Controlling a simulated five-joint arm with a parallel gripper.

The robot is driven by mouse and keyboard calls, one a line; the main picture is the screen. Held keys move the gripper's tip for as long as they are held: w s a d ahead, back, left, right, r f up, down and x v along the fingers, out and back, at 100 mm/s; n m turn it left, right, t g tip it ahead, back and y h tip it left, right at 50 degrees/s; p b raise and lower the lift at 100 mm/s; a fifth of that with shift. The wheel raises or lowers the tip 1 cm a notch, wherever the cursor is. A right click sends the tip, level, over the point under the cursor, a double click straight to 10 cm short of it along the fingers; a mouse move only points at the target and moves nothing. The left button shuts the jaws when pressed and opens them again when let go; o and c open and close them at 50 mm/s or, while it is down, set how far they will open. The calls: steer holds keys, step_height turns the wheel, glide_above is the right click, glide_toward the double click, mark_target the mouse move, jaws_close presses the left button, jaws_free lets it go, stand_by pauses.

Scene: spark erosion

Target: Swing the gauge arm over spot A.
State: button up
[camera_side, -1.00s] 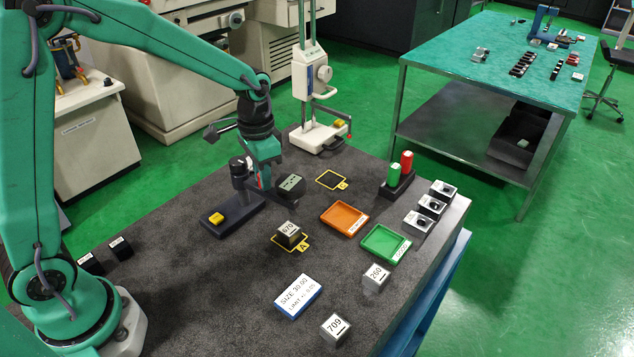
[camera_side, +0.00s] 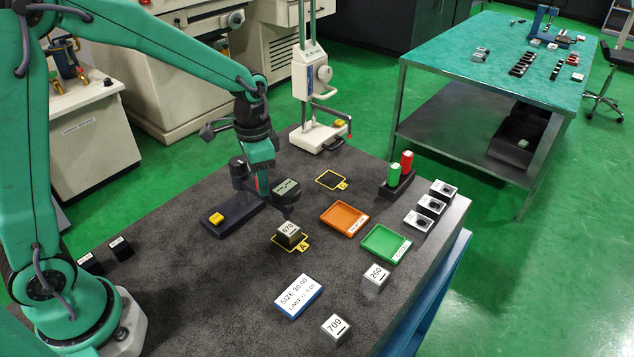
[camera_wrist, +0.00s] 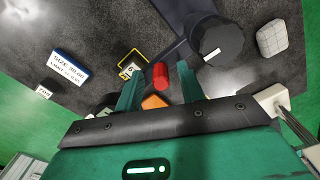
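The gauge stands on a dark base (camera_side: 232,217) with a post. Its arm carries a grey-green dial head (camera_side: 286,190) with a dark round part below, just behind and above the block marked 670 (camera_side: 289,234). That block sits on yellow-outlined spot A (camera_side: 304,247); it also shows in the wrist view (camera_wrist: 129,69). My gripper (camera_side: 260,190) is low beside the gauge arm, between post and dial head. In the wrist view my fingers (camera_wrist: 159,76) are apart, with a red knob (camera_wrist: 160,75) between them and gaps visible. Whether a finger touches it is unclear.
An orange tray (camera_side: 344,219) and a green tray (camera_side: 385,244) lie to the right. A white stand (camera_side: 318,138) with a lever is behind. Blocks 260 (camera_side: 376,274) and 709 (camera_side: 335,327) and a blue-edged size sign (camera_side: 298,296) are in front.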

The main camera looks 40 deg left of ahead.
mark_target(257, 191)
steer(key=shift+r, duration=3.9)
steer(key=shift+s, duration=0.1)
steer(key=s+a+r+n+t, duration=0.1)
steer(key=s+r+n+t, duration=0.1)
steer(key=s, duration=0.6)
steer(key=s+a+r+n+t, duration=0.1)
steer(key=s+r+n+t, duration=0.2)
steer(key=s, duration=0.6)
steer(key=shift+s+a+r+n+t, duration=0.2)
steer(key=shift+a+r+n+t, duration=0.15)
steer(key=shift+r, duration=0.2)
